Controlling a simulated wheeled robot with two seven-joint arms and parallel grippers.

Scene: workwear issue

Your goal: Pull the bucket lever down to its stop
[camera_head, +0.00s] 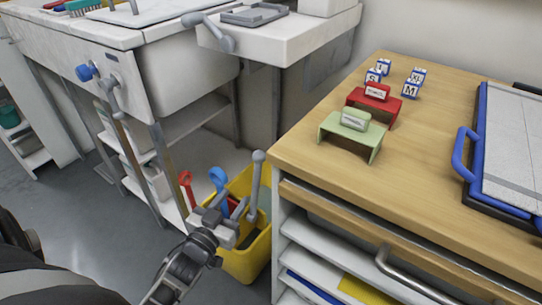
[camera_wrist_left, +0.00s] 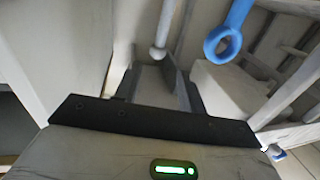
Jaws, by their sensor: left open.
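The bucket lever (camera_head: 256,185) is a grey rod with a round ball knob on top, standing upright at the yellow bucket (camera_head: 245,263). My left gripper (camera_head: 230,207) is open, in front of the bucket and left of the lever in the head view. In the left wrist view the lever's ball knob (camera_wrist_left: 157,52) shows just beyond the open fingers (camera_wrist_left: 158,80), with nothing visibly held. I cannot tell whether a finger touches the lever. The lower end of the lever is partly hidden. My right gripper is not in view.
A blue-handled tool (camera_head: 218,177) and a red-handled tool (camera_head: 186,180) stand at the bucket, close to my left gripper. A wooden-topped cabinet (camera_head: 290,150) stands right of the bucket. A sink bench (camera_head: 120,40) with a blue-knobbed tap is at the left.

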